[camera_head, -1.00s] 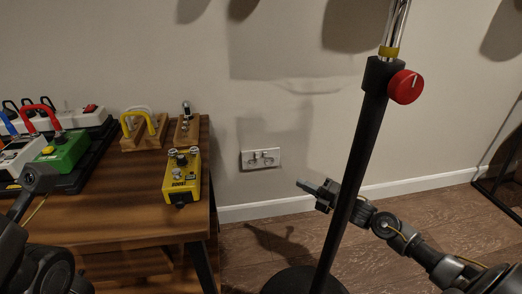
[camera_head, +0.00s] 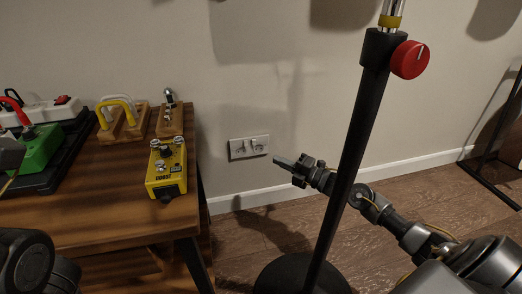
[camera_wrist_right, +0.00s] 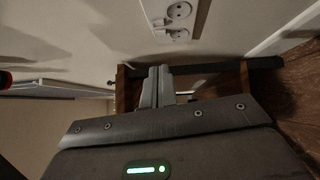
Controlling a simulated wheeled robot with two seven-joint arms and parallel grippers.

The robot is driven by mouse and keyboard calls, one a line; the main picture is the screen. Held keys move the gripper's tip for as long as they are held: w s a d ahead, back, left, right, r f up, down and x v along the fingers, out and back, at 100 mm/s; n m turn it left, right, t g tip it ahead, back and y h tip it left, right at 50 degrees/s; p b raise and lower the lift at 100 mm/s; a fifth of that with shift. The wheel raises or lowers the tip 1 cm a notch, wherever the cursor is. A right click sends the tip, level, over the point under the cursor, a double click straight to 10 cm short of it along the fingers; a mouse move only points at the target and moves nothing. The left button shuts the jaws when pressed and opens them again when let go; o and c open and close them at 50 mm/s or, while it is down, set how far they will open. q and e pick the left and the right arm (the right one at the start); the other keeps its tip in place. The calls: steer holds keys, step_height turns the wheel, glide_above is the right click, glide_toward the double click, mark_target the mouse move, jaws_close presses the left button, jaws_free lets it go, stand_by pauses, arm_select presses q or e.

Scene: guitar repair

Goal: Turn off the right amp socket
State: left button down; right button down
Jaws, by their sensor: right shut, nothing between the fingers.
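The double wall socket (camera_head: 248,146) sits low on the wall, right of the wooden table. In the right wrist view the socket (camera_wrist_right: 175,20) is near the top, with its two round outlets visible and its upper part cut off. Its switch positions are too small to tell. My right gripper (camera_head: 277,160) is shut and empty, just right of the socket in the head view and pointing left toward it. In the right wrist view its fingers (camera_wrist_right: 157,72) lie together below the socket, apart from it. My left arm shows at the left edge of the head view; its fingertips are not visible.
A black stand (camera_head: 349,160) with a red knob (camera_head: 410,60) rises in front of my right forearm. The wooden table (camera_head: 100,215) holds a yellow pedal (camera_head: 166,170), a green pedal (camera_head: 40,150) and a white power strip (camera_head: 45,110). Wall around the socket is clear.

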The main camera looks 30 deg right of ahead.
mark_target(254, 142)
steer(key=shift+w+a+r+b, duration=0.15)
steer(key=shift+w+a+b, duration=0.25)
steer(key=shift+w+b, duration=0.85)
steer(key=shift+w+a+r+b, duration=0.2)
steer(key=shift+w+a+b, duration=0.3)
steer(key=shift+w, duration=1.4)
steer(key=shift+w+a+r+b, duration=0.15)
steer(key=shift+w+a+b, duration=0.1)
steer(key=shift+w+b, duration=1.05)
steer(key=shift+w+p, duration=0.25)
steer(key=shift+p, duration=0.1)
